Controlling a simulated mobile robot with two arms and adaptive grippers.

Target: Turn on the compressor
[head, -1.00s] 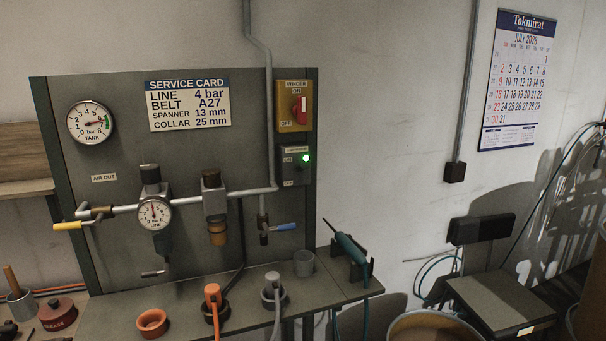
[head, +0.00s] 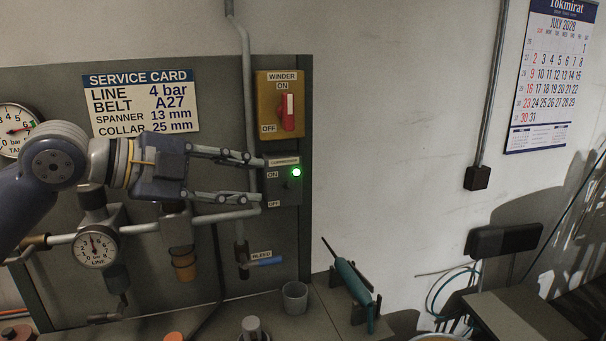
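The compressor switch box (head: 284,181) is a small dark grey box on the panel, labelled ON above and OFF below. A green lamp (head: 296,172) glows on it. My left gripper (head: 257,178) reaches in from the left with its fingers spread open and pointing at the box. Its fingertips are at or just in front of the box's left edge; I cannot tell if they touch. The switch knob is dark and hard to make out. My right gripper is not in view.
The yellow winder switch (head: 279,104) with a red handle sits just above. A pipe (head: 247,90) runs down beside the boxes, and a blue bleed valve handle (head: 266,261) is below. A grey cup (head: 295,296) and a teal tool (head: 352,281) stand on the bench.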

